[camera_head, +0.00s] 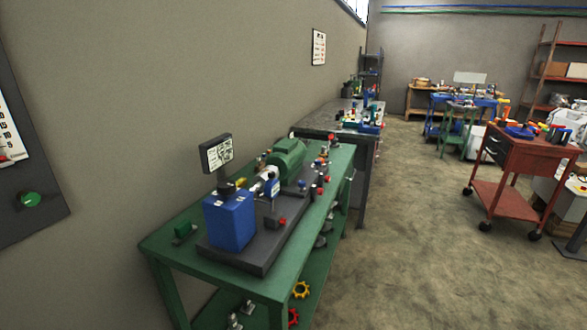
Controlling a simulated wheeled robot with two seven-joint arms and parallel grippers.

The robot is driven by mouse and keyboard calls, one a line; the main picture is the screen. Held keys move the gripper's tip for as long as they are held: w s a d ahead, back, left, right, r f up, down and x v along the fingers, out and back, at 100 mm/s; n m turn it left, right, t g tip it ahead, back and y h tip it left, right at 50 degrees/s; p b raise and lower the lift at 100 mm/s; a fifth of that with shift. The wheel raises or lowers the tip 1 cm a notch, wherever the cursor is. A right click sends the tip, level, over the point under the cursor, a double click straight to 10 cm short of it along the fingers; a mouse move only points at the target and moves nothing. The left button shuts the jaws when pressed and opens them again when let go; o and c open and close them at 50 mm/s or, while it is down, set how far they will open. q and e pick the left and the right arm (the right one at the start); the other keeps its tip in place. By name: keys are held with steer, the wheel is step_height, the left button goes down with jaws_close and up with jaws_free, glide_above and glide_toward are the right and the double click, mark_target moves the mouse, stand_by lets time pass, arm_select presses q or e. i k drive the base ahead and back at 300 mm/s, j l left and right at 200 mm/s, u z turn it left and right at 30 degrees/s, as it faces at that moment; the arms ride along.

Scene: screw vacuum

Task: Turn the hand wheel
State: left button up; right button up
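A yellow wheel-shaped part (301,289) shows at the lower shelf of the green workbench, below its front edge. A red wheel-shaped part (292,318) is just below it, partly cut off by the bottom of the picture. I cannot tell which of these, if any, is the hand wheel of the task. On the bench top, a dark base plate carries a blue box (230,220) and a green motor-like unit (287,158). Neither of my grippers is in view.
The green workbench (165,245) stands along the left wall, with a grey table (318,124) behind it. A dark panel with a green knob (31,199) is at the far left. A red cart (530,157) stands at right. The floor between is clear.

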mark_target(226, 188)
steer(key=l+u, duration=0.45)
steer(key=l, duration=0.25)
steer(key=l+u, duration=0.45)
steer(key=l, duration=0.25)
steer(key=i+l+z, duration=0.15)
steer(key=i+l, duration=0.15)
steer(key=l, duration=0.2)
steer(key=i+l+z, duration=0.1)
steer(key=i+l, duration=0.2)
steer(key=l, duration=0.2)
